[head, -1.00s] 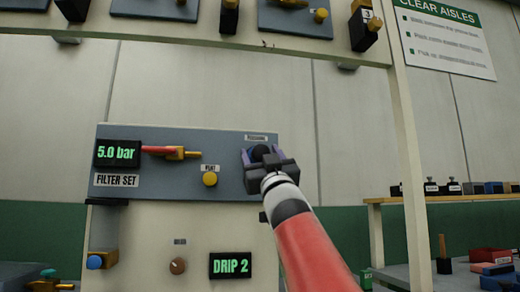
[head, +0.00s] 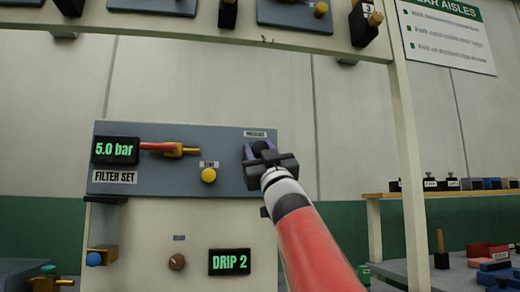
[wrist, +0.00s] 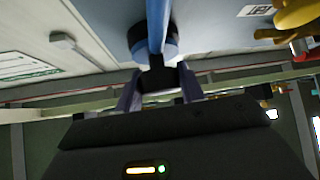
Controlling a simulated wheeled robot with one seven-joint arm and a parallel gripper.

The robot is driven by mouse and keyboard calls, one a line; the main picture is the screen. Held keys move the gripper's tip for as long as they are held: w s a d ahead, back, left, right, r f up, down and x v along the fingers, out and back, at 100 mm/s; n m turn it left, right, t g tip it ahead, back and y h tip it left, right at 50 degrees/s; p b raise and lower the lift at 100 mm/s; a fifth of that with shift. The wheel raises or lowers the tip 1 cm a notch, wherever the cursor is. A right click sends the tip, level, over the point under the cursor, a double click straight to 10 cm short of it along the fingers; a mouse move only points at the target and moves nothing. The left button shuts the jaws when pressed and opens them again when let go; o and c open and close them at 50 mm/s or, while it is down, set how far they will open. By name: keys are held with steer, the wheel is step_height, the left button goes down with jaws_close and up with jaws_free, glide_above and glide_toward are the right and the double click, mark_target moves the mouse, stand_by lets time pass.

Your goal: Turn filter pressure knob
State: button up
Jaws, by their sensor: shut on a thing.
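The filter pressure knob (head: 261,147) is dark and sits at the upper right of the grey-blue filter panel (head: 222,188), under a small label. My gripper (head: 258,152) reaches it from the lower right and is shut on it, with its purple fingers to either side. In the wrist view my gripper (wrist: 158,82) holds the dark middle of the knob (wrist: 157,76). A blue round part of it shows against the panel, and the fingers hide some of its sides. The display (head: 115,150) at the panel's left reads 5.0 bar, above a FILTER SET label.
A red-handled brass valve (head: 172,149) and a yellow button (head: 208,175) sit left of the knob. Below are a brown knob (head: 177,262) and a DRIP 2 display (head: 230,262). A cream frame post (head: 408,165) stands right of my arm.

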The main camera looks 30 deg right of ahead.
steer(key=n+y+p, duration=0.1)
steer(key=n, duration=0.1)
steer(key=n+y+p, duration=0.1)
steer(key=y, duration=0.1)
steer(key=n+g+y+p, duration=0.1)
steer(key=n+y, duration=0.1)
steer(key=shift+d+r+n+p, duration=0.1)
steer(key=shift+r+n+p, duration=0.15)
steer(key=shift+n+p, duration=0.05)
steer(key=n+g+y, duration=0.1)
steer(key=n, duration=0.1)
steer(key=n+g+y, duration=0.1)
steer(key=n, duration=0.1)
steer(key=n+y, duration=0.1)
steer(key=y, duration=0.1)
steer(key=shift+f+n+g, duration=0.25)
steer(key=shift+n+g, duration=0.15)
steer(key=shift+n+g+y, duration=1)
steer(key=shift+n+g, duration=0.2)
steer(key=shift+n, duration=0.7)
steer(key=o, duration=1)
steer(key=shift+c, duration=0.2)
